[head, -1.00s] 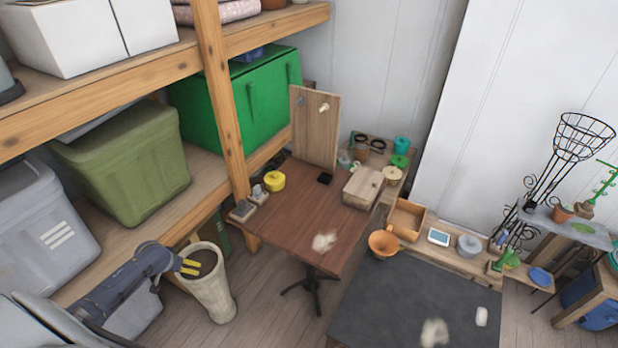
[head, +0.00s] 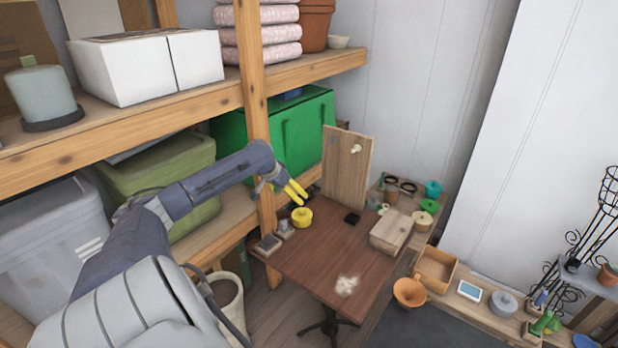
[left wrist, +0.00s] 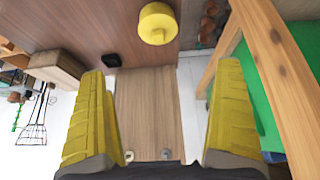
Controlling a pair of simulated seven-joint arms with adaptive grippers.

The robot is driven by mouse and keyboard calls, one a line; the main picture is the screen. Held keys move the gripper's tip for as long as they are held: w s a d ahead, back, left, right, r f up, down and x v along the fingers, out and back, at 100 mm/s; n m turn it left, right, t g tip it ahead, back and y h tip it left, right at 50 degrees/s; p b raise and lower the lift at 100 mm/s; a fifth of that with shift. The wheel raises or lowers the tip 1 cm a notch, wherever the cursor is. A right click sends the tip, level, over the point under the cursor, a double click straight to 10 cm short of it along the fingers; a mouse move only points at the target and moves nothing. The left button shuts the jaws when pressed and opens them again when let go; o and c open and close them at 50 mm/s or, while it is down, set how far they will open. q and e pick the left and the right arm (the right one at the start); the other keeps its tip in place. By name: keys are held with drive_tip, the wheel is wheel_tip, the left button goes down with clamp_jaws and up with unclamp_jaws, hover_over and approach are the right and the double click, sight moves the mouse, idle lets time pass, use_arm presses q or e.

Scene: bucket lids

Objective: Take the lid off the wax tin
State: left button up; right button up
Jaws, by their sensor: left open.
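A round yellow tin (head: 301,217) with a small knob on top stands on the brown table (head: 330,262), near its left edge by the shelf post. It looks like the wax tin, with its lid on. In the left wrist view the yellow tin (left wrist: 157,23) is at the top, beyond the fingertips. My left gripper (head: 297,192) has yellow fingers and is open and empty. It is above and just behind the tin in the head view, apart from it. In the left wrist view its fingers (left wrist: 160,100) stand wide apart. My right gripper is not in view.
An upright wooden board (head: 346,168) stands at the table's back, with a black block (head: 352,218) before it. A wooden box (head: 391,231) is on the right. The shelf post (head: 258,120) is close to my left arm.

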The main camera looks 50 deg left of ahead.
use_arm(q)
approach(301, 210)
drive_tip(key=x, duration=0.5)
drive_tip(key=shift+w+a+r, duration=0.1)
drive_tip(key=shift+a+r, duration=0.05)
drive_tip(key=shift+a, duration=0.05)
drive_tip(key=shift+x, duration=2.95)
drive_tip(key=shift+d, duration=0.2)
drive_tip(key=shift+c, duration=0.3)
drive_tip(key=c, duration=1)
drive_tip(key=shift+o, duration=0.2)
